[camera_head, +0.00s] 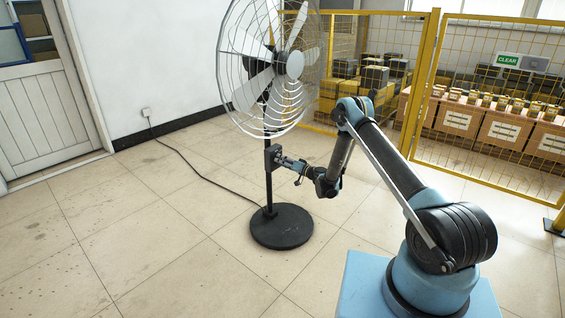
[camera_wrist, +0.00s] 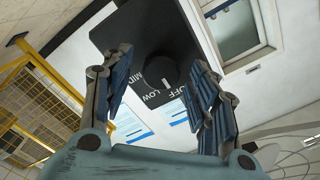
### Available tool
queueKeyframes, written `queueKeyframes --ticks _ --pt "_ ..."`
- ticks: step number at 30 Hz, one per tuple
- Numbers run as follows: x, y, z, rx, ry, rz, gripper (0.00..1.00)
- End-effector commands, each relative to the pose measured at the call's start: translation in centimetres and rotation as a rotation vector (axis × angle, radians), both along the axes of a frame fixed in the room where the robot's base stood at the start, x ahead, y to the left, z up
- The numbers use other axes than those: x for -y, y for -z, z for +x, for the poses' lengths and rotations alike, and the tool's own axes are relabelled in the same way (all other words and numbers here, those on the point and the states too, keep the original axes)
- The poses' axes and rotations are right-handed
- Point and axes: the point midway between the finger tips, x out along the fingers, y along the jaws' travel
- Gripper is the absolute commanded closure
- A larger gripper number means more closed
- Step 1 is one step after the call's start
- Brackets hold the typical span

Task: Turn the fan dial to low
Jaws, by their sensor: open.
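The pedestal fan (camera_head: 268,70) stands on a round black base, with a dark control box (camera_head: 272,158) on its pole. In the wrist view the control box (camera_wrist: 125,42) faces me with a round black dial (camera_wrist: 161,70). White labels around the dial read MID, OFF and LOW; a white mark on the dial's lower side lies between OFF and LOW. My gripper (camera_head: 283,161) is at the control box. In the wrist view its blue-padded fingers (camera_wrist: 160,95) are spread to either side of the dial, open, with no contact visible.
A black cord (camera_head: 190,163) runs over the tiled floor from the fan to a wall outlet (camera_head: 147,113). A yellow mesh fence (camera_head: 425,90) stands behind, with boxes beyond it. A white door (camera_head: 45,115) is at the left.

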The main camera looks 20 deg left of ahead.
Motion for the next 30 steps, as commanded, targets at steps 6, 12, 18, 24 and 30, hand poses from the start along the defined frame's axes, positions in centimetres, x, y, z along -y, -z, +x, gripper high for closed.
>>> queueKeyframes --ticks 6,12,18,24,30 --pt "-0.5 0.0 0.6 0.0 0.007 0.0 0.46" --pt "0.1 0.0 1.1 0.0 0.016 0.0 0.46" --pt "0.5 0.0 1.4 0.0 0.018 0.0 0.71" --pt "-0.1 0.0 1.5 0.0 0.021 0.0 0.9" --pt "0.7 0.1 1.6 -0.015 0.023 0.005 0.9"
